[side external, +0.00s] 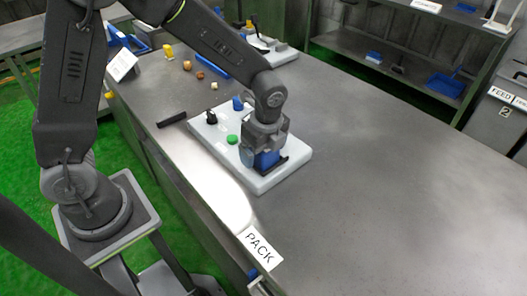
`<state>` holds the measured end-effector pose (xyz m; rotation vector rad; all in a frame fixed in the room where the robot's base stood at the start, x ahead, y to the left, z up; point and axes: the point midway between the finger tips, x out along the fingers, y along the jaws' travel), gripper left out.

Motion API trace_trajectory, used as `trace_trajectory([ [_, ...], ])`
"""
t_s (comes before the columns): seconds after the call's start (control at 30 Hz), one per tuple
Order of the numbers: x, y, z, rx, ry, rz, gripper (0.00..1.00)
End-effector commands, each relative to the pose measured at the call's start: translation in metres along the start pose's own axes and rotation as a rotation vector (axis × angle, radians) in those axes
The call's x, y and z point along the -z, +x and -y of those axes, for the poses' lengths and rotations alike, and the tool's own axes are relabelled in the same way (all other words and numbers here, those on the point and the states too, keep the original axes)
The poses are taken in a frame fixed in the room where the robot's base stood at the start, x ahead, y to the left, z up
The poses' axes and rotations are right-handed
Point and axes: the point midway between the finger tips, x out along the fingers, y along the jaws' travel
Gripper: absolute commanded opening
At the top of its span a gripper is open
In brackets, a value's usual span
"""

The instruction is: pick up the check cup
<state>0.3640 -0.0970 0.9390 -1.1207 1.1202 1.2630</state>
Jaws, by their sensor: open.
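My gripper (265,160) is low over the near right part of a white board (208,138) on the grey bench, pointing down. Its jaws are open, with a blue block-like thing (268,159) showing between or just behind them; I cannot tell if they touch it. The board also bears a green round button (232,139), a small blue piece (237,103) and a small black piece (212,116). I cannot tell for certain which thing is the check cup; the gripper hides part of the board.
A black bar (172,119) lies left of the board. A blue bar (212,66) and several small orange and yellow pieces lie farther back. The bench to the right is clear.

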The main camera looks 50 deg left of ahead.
Motion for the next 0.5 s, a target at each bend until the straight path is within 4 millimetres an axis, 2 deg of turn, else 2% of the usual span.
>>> trace_trajectory([
  [0.07,0.0000,-0.0002,0.0000,0.000,0.000,0.000,0.92],
  [0.5,0.0001,-0.0006,0.0001,0.000,0.000,0.000,0.51],
])
